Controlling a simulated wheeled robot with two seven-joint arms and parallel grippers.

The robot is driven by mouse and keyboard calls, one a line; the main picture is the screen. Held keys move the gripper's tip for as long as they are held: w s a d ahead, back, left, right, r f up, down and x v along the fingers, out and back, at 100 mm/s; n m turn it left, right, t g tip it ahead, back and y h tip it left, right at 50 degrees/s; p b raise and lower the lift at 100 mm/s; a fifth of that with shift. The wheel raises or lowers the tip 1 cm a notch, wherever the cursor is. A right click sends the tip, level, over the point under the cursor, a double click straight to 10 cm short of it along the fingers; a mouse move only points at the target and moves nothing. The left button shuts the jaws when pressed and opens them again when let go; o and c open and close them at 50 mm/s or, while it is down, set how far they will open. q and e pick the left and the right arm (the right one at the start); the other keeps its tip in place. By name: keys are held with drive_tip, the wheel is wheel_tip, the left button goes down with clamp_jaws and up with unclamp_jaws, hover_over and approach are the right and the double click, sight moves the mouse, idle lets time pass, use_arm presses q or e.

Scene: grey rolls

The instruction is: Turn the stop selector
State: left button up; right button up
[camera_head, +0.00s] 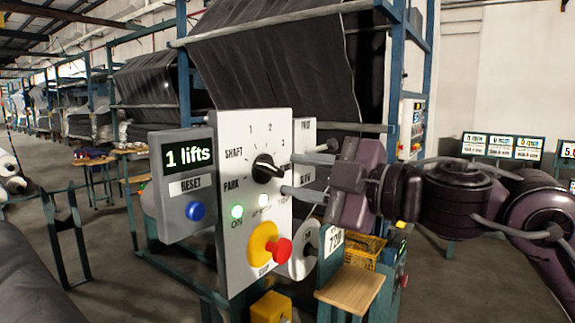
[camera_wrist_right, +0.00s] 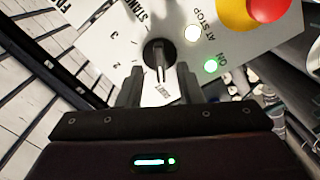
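The selector is a round black knob (camera_head: 265,168) on a pale grey panel (camera_head: 232,262), with the marks PARK, 1, 2 and 3 around it. It also shows in the right wrist view (camera_wrist_right: 157,50), its narrow grip bar pointing toward my gripper. I cannot tell surely which mark it points at. My right gripper (camera_head: 288,174) comes from the right with its fingers apart, just short of the knob. In the right wrist view the open gripper (camera_wrist_right: 159,76) has a finger on each side of the grip bar's line, with nothing clamped. My left gripper is out of view.
Below the knob are a lit green ON lamp (camera_head: 237,211), a pale lamp (camera_head: 263,200) and a red stop button (camera_head: 279,250) on yellow. A box at left has a "1 lifts" display (camera_head: 188,155) and a blue RESET button (camera_head: 195,211). A wooden stool (camera_head: 350,288) stands below right.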

sight(269, 169)
drive_tip(key=shift+x, duration=1.1)
drive_tip(key=shift+w+a+p, duration=0.2)
drive_tip(key=shift+a+p, duration=0.05)
drive_tip(key=shift+p, duration=0.05)
clamp_jaws()
drive_tip(key=n+b, duration=0.2)
drive_tip(key=n, duration=0.2)
drive_tip(key=shift+f, duration=0.1)
drive_tip(key=shift+n+b, duration=0.5)
drive_tip(key=shift+n, duration=1.4)
unclamp_jaws()
